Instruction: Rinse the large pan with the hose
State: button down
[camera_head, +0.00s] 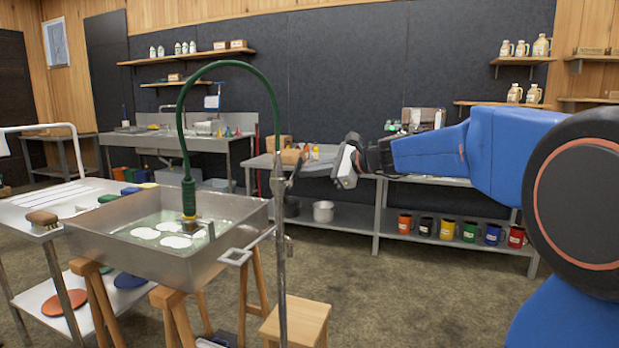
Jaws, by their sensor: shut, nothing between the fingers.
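The large pan (140,248) is a wide metal tray on wooden trestles at the left. Greenish liquid with several white foam patches (172,236) lies in it. The green hose (232,66) arches from an upright metal stand (281,240) and hangs down, its dark green handle and brass-coloured nozzle (189,222) pointing into the pan. My gripper (346,165) is at the middle of the view, right of the hose and the stand, apart from both. It is shut and empty. Whether water leaves the nozzle is hard to tell.
A white table (50,200) with a brush (42,218) stands left of the pan. A wooden stool (297,322) is in front. A steel bench (330,210) with several coloured mugs below stands behind my gripper. The floor at centre right is clear.

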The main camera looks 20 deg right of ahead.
jog(key=n, duration=0.1)
jog(key=s+r+n+t, duration=0.1)
jog(key=a+r+n+t, duration=0.1)
jog(key=shift+s+r+n, duration=0.15)
jog(key=shift+r+n, duration=0.1)
jog(key=shift+n, duration=0.15)
jog(key=shift+s+a+r, duration=0.25)
jog(key=shift+s+r, duration=0.1)
jog(key=shift+r, duration=0.05)
jog(key=shift+s+a+r, duration=0.1)
jog(key=shift+s, duration=0.05)
dwell(0.4)
jog(key=w+d+f, duration=0.2)
jog(key=w, duration=0.1)
jog(key=v, duration=1)
jog(key=shift+s+a+r, duration=0.1)
jog(key=shift+a+r, duration=0.05)
dwell(1.9)
